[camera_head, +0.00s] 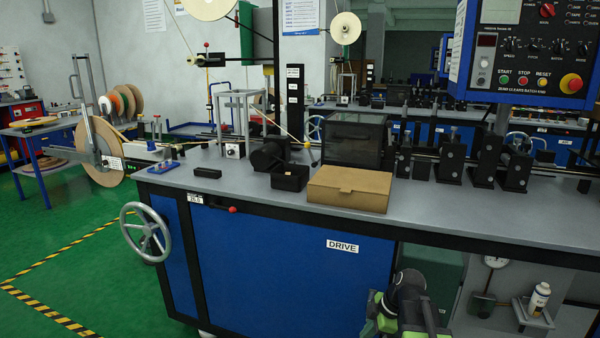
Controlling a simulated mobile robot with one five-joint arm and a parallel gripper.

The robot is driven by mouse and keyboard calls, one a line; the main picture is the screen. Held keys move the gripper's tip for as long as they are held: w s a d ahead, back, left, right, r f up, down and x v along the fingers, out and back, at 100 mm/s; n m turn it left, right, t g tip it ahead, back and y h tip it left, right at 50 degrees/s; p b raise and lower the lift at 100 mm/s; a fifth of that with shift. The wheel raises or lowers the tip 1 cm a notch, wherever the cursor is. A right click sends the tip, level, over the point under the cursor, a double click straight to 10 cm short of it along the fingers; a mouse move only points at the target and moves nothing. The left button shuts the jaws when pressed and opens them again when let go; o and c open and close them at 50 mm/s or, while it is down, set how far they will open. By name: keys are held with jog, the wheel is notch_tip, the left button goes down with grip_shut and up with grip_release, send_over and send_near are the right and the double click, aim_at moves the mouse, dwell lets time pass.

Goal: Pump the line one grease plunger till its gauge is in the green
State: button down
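A small round white gauge (496,262) shows at the lower right, below the bench edge, its top partly cut off by the edge. Its dial is too small to read, so I cannot tell where the needle stands. A dark block with a thin rod (483,304) sits below it; it may be the grease plunger unit, but I see no line number. My gripper (398,318), black and green, is at the bottom centre, left of the gauge and block and apart from them. Its fingertips are not clear, so its opening is hidden.
A blue bench with a grey top (470,205) fills the middle. A cardboard box (349,188) lies near its front edge. A handwheel (146,232) sticks out at the left. A spray can (539,299) stands on a small shelf at right. Green floor is open at the lower left.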

jog(key=s+a+f+m+g+h, duration=0.1)
jog(key=s+a+m+h, duration=0.1)
jog(key=s+a+m, duration=0.45)
jog(key=s+d+m+g+h, duration=0.1)
jog(key=d+m+h, duration=0.1)
jog(key=m, duration=0.8)
notch_tip(320, 180, up, 35)
jog(key=p, duration=3.5)
jog(key=shift+a, duration=0.2)
jog(key=shift+s+f+m, duration=0.1)
jog(key=shift+m, duration=0.15)
